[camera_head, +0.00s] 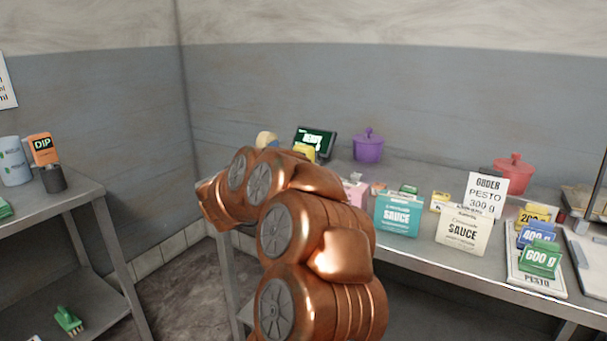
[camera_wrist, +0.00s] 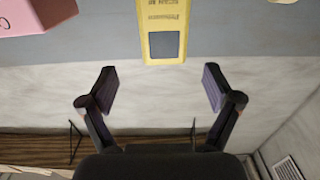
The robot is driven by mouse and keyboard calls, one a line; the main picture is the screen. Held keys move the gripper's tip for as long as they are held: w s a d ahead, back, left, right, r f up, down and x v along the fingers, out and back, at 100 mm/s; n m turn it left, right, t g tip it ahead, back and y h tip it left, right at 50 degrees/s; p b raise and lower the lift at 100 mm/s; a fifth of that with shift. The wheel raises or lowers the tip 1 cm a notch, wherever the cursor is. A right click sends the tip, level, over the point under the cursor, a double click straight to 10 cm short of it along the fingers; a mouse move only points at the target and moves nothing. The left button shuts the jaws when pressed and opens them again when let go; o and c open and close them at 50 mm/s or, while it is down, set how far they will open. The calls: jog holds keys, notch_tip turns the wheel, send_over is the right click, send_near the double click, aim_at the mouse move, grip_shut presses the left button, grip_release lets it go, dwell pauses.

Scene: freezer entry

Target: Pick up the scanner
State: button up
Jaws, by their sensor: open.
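The device lies roughly in line with the gap between the fingers. In the head view a yellow thing (camera_head: 305,152) shows behind my arm beside the small screen; I cannot tell if it is the same device. My gripper is hidden there.
A pink box (camera_wrist: 35,14) is at the wrist view's upper left. On the metal counter (camera_head: 425,258) stand a dark screen (camera_head: 315,142), a purple pot (camera_head: 368,146), a teal sauce box (camera_head: 398,217), a sauce card (camera_head: 462,230) and a red pot (camera_head: 514,174). A shelf (camera_head: 85,200) stands left.

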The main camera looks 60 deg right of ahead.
jog(key=d, duration=0.7)
jog(key=shift+w+d+f, duration=0.25)
jog(key=shift+w+f, duration=0.15)
jog(key=shift+w, duration=0.05)
jog(key=c, duration=1.4)
jog(key=shift+r, duration=0.15)
jog(key=shift+c, duration=0.2)
